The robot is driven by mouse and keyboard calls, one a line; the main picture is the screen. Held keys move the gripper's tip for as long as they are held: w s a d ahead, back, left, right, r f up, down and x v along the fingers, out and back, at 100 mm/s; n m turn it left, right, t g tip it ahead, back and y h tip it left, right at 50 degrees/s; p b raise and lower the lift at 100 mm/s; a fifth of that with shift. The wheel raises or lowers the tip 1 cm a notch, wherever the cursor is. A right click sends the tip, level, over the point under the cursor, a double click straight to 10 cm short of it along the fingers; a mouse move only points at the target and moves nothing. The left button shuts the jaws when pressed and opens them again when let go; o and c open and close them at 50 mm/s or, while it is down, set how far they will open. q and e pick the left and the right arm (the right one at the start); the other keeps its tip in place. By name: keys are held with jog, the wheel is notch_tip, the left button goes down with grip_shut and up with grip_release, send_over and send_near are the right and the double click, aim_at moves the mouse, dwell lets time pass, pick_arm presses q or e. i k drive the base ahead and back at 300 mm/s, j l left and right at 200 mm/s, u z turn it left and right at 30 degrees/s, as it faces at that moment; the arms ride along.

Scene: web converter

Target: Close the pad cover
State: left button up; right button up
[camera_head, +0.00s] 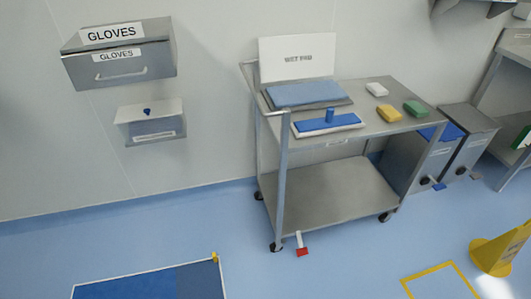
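The pad cover (297,57) is a white panel with dark lettering, perhaps "WET PAD". It stands open, nearly upright, at the back left of the cart top. In front of its lower edge lies a blue pad (306,92) in a shallow grey tray (318,106). The cover's hinge line is partly hidden behind the pad. Neither of my grippers is in view.
The cart (360,128) also holds a blue flat tool with a knob (328,123) and white (376,89), yellow (389,113) and green (417,109) blocks. Bins (406,157) stand right. A glove box (120,55) hangs left. Floor before the cart is mostly clear.

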aim_at(297, 57)
jog(key=u, duration=0.4)
jog(key=l+u, duration=0.85)
jog(key=k+l+u, duration=0.15)
jog(key=l+u, duration=0.25)
jog(key=k+l+u, duration=0.15)
jog(key=l+u, duration=0.25)
